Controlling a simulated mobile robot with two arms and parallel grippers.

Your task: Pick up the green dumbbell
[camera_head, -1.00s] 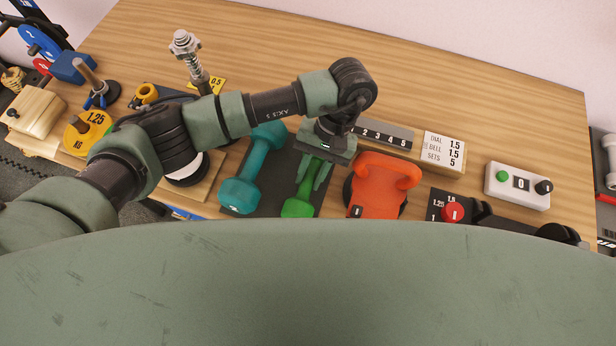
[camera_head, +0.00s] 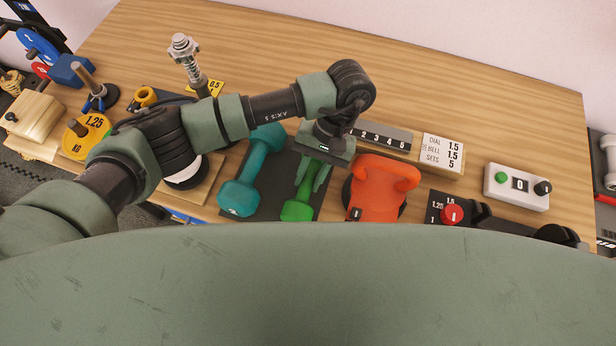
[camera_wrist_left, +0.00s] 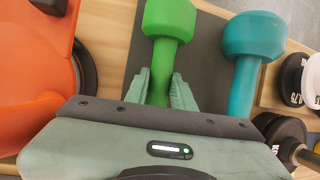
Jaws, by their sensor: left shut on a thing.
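The green dumbbell (camera_head: 298,209) lies on a dark mat (camera_head: 262,215) on the wooden bench; its near head shows in the head view, and its far end is hidden under my gripper. My left gripper (camera_head: 314,178) points down over it and is shut on its handle. In the left wrist view the two fingers (camera_wrist_left: 165,92) sit on either side of the green handle, with the green head (camera_wrist_left: 169,18) beyond them. I cannot tell whether the dumbbell is clear of the mat. My right gripper is not in view.
A teal dumbbell (camera_head: 240,196) lies close on the left, and an orange kettlebell (camera_head: 378,190) stands close on the right. A numbered rack block (camera_head: 383,138) and a dial card (camera_head: 442,152) are behind. The back of the bench (camera_head: 430,85) is clear.

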